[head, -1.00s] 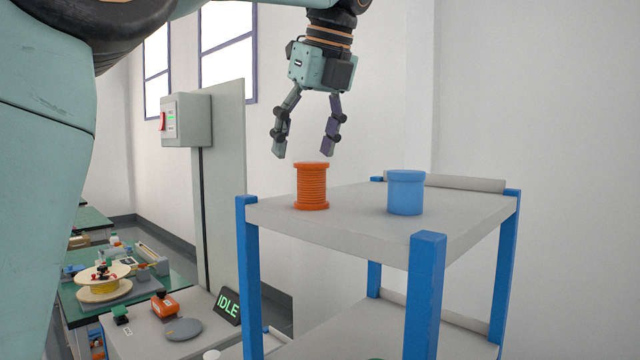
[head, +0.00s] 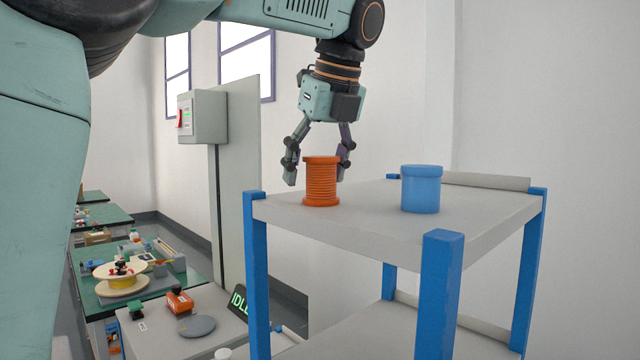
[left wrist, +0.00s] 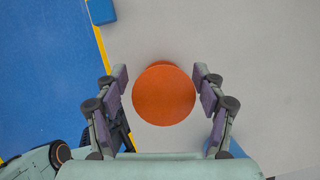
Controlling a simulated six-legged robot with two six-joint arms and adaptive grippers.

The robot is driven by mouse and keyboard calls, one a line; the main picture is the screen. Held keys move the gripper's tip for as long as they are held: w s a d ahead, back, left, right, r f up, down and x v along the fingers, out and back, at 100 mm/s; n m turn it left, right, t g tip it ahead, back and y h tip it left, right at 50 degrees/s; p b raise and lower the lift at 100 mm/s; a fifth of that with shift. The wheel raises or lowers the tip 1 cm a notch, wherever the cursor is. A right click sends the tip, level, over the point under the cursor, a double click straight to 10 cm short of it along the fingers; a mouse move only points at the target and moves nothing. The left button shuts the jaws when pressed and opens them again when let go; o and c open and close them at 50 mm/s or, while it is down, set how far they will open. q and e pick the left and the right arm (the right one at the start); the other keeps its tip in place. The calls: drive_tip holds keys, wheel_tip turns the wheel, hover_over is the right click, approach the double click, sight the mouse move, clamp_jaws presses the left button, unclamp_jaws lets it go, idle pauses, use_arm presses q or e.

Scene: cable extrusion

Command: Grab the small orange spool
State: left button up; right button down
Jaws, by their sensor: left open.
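The small orange spool (head: 321,182) stands upright on the top shelf of the cart, near its left corner. The left wrist view shows its round top (left wrist: 163,94) from above. My left gripper (head: 317,180) points down and is open. In the head view its fingers are at about the height of the spool's upper part, partly hidden behind it. In the left wrist view the left gripper (left wrist: 163,96) has one finger on each side of the spool, with a gap on both sides. My right gripper is not in view.
A blue lidded can (head: 421,189) stands on the cart top (head: 375,222) to the right of the spool. Blue posts (head: 440,290) rise at the cart's corners. A grey panel with a switch box (head: 203,117) stands behind at the left. Cluttered green tables (head: 170,285) are at the lower left.

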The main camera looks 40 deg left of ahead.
use_arm(q)
drive_tip(key=shift+w+d+f, duration=0.15)
drive_tip(key=shift+f, duration=0.3)
drive_tip(key=shift+w+d+f, duration=0.1)
drive_tip(key=shift+w+f, duration=0.05)
drive_tip(key=shift+f, duration=0.25)
drive_tip(key=shift+s+a+f, duration=0.1)
drive_tip(key=shift+a+f, duration=0.05)
drive_tip(key=shift+a, duration=0.5)
drive_tip(key=shift+s+a, duration=0.1)
drive_tip(key=shift+a, duration=0.05)
drive_tip(key=shift+c, duration=1.4)
drive_tip(key=shift+w+d, duration=0.2)
drive_tip(key=shift+d, duration=0.4)
drive_tip(key=c, duration=0.4)
drive_tip(key=shift+a, duration=0.1)
drive_tip(key=c, duration=0.4)
drive_tip(key=shift+s+a, duration=0.2)
drive_tip(key=shift+a, duration=0.15)
drive_tip(key=shift+c, duration=0.4)
drive_tip(key=shift+d, duration=0.1)
